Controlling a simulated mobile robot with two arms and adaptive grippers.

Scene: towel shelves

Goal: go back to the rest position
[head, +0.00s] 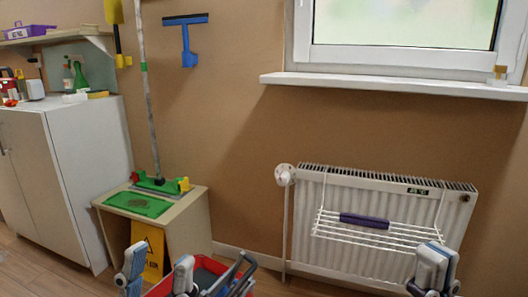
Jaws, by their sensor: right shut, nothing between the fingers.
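My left gripper (157,273) is at the bottom left of the head view, with its two fingers spread apart. I see nothing held between them; a yellow sign and part of a red container show behind. My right gripper (433,270) is at the bottom right, in front of the lower right of the radiator, with its fingers together and nothing in them. A dark purple folded towel (364,221) lies on the white wire rack (330,234), apart from both grippers. The lower parts of both grippers are cut off by the picture edge.
The white radiator (385,262) carries the rack under a window sill (390,87). A low wooden stand (190,215) holds a green mat (140,205) and a mop. A red container (210,266) and yellow sign (153,254) are low down. A grey cabinet (85,170) is left.

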